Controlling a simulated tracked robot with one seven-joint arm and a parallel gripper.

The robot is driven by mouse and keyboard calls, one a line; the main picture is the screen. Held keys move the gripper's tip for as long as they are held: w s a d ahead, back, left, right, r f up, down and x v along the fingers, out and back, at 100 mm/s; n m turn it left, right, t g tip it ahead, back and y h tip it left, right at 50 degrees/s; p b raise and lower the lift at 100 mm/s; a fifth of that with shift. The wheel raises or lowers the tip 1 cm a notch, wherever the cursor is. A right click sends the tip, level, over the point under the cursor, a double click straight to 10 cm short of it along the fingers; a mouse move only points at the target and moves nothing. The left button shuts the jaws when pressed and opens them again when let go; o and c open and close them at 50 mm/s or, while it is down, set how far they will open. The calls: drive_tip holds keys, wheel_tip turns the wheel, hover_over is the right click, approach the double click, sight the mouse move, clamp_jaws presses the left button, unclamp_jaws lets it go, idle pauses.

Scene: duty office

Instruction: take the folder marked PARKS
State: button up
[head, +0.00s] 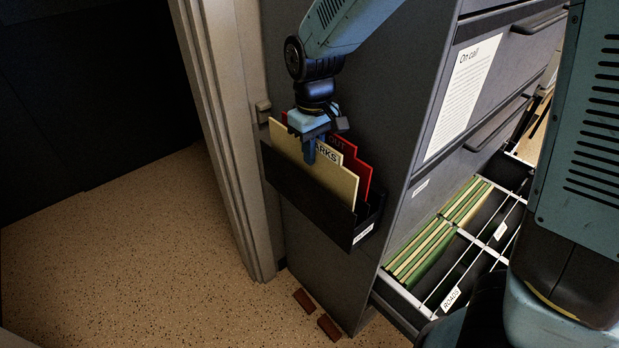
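A cream folder (313,177) stands upright in a black wall pocket (308,198) on the side of the grey cabinet. The other finger is hidden, so I cannot tell whether the gripper is shut on the folder.
An open drawer (400,318) at right holds green hanging folders (440,232) and a divider labelled "ROADS". A door frame (228,130) stands close left of the pocket. Two brown blocks (328,327) lie on the floor below. Open floor (130,250) is at left.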

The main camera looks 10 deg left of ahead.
clamp_jaws()
idle(0.3)
